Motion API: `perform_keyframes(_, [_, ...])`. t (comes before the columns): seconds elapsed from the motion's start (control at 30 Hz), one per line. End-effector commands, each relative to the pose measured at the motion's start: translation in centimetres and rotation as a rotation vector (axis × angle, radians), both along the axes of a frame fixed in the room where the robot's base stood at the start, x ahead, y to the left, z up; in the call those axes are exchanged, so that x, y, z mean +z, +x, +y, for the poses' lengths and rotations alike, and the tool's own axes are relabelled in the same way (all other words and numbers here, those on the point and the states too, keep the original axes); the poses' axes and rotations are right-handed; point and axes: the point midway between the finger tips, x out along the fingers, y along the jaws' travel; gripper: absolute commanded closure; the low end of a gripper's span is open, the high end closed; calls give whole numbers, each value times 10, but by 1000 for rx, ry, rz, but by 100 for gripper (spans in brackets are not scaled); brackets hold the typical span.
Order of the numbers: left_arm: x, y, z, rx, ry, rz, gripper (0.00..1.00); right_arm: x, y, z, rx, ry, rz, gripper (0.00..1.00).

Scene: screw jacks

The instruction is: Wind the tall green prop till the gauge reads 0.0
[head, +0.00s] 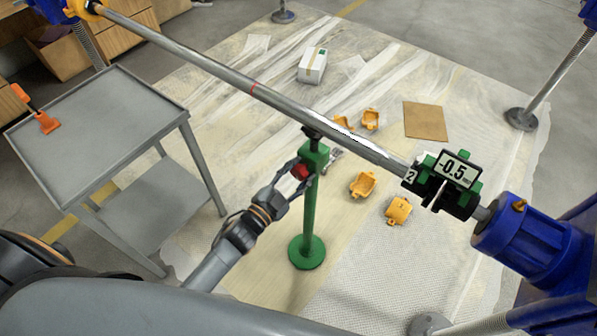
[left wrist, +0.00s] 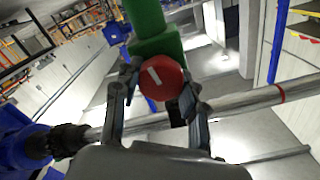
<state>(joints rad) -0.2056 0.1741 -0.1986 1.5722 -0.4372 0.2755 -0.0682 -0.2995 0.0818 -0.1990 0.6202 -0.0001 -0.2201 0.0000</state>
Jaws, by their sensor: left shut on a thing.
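The tall green prop (head: 309,212) stands upright on its round green base, its dark top at the underside of a long steel bar (head: 235,80). I cannot tell whether the top touches the bar. A red knob (head: 300,171) is on the side of the prop's head. My left gripper (head: 293,180) is shut on this knob. In the left wrist view the red knob (left wrist: 162,78), with a white mark pointing up and left, sits between the two fingers (left wrist: 158,92). The gauge (head: 457,171) at the bar's right end reads -0.5. My right gripper is not in view.
A grey trolley (head: 95,130) stands at left with an orange tool (head: 40,112) on it. Several yellow pieces, including one bracket (head: 398,210), lie on the sheeted floor right of the prop. A white box (head: 312,66) and brown board (head: 425,121) lie farther back.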

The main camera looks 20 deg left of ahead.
Motion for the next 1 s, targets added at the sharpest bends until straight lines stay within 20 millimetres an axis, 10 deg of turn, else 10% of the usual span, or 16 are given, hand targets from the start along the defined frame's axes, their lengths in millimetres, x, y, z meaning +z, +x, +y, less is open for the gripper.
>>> perform_keyframes(0.2, [1, 0, 0, 0, -1, -2, 90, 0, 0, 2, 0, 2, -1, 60])
perform_keyframes(0.23, [1, 0, 0, 0, -2, -2, 54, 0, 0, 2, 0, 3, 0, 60])
perform_keyframes(0.33, [1, 0, 0, 0, -2, -2, 35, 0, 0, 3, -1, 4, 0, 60])
perform_keyframes(0.73, [-1, -6, 2, 1, -2, 1, 35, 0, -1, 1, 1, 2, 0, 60])
perform_keyframes(1.0, [-1, -52, 19, 0, -3, 5, 35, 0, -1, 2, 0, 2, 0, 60])
